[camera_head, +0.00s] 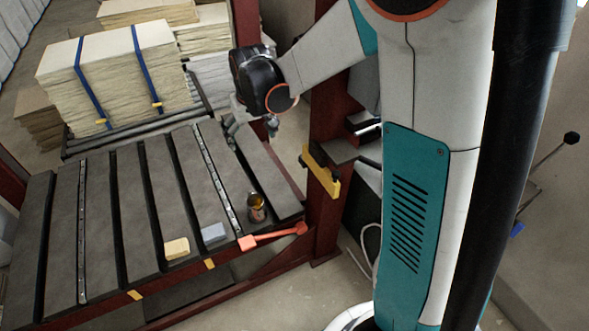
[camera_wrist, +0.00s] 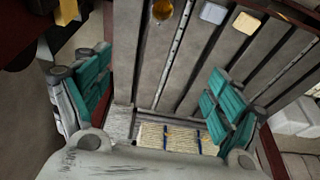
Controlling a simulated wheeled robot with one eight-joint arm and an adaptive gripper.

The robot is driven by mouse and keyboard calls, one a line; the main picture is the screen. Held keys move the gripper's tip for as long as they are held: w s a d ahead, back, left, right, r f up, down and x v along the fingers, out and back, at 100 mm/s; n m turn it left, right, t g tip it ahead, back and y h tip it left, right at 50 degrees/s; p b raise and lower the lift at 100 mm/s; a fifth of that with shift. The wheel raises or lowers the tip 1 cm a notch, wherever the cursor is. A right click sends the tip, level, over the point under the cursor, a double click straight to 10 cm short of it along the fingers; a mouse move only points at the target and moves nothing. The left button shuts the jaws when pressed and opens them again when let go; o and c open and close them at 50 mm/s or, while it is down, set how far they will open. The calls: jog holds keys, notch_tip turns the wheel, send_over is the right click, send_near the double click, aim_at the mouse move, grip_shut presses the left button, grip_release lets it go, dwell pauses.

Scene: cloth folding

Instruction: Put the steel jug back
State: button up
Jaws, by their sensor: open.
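The steel jug (camera_head: 256,208) stands upright on the slatted grey table (camera_head: 135,205), near its front right corner. It is a small metal vessel with an amber inside. In the wrist view the jug (camera_wrist: 162,11) is at the top edge and partly cut off. My gripper (camera_head: 253,122) is above the back right part of the table, well behind the jug and apart from it. In the wrist view my gripper (camera_wrist: 155,98) has its teal finger pads wide apart with nothing between them.
Strapped sheet stacks (camera_head: 110,75) stand behind. A dark red post (camera_head: 335,115) rises at the right. The middle slats are clear.

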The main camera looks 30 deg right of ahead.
jog(key=s+r+t, duration=0.2)
jog(key=s+r, duration=0.8)
jog(key=s, duration=0.4)
jog(key=s+t, duration=0.2)
jog(key=s, duration=1)
jog(key=shift+r, duration=0.15)
